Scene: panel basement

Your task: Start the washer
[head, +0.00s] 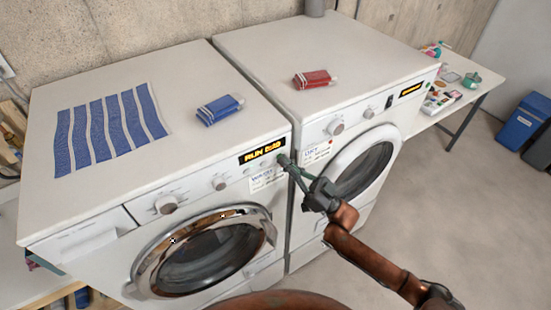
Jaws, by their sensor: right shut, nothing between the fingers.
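The washer (75,205) is the white front-loader on the left, with a "WASH" type label (262,180) partly legible. Its round chrome-rimmed door (150,262) is closed. Its display (262,151) is lit and reads "RUN" with digits I cannot read surely. Two knobs (168,204) sit on its panel. My right gripper (284,161) is shut and empty, its tips at the right end of the washer's panel, just below the display. The tips hide whatever is behind them, and I cannot tell whether they touch. My left gripper is out of view.
A second white machine (350,45) labelled "DRY" stands right of the washer, its door (362,168) closed. A striped blue-white cloth (105,128) and blue pack (220,109) lie on the washer, a red pack (315,79) on the other. A cluttered table (473,98) and bins (522,122) stand right.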

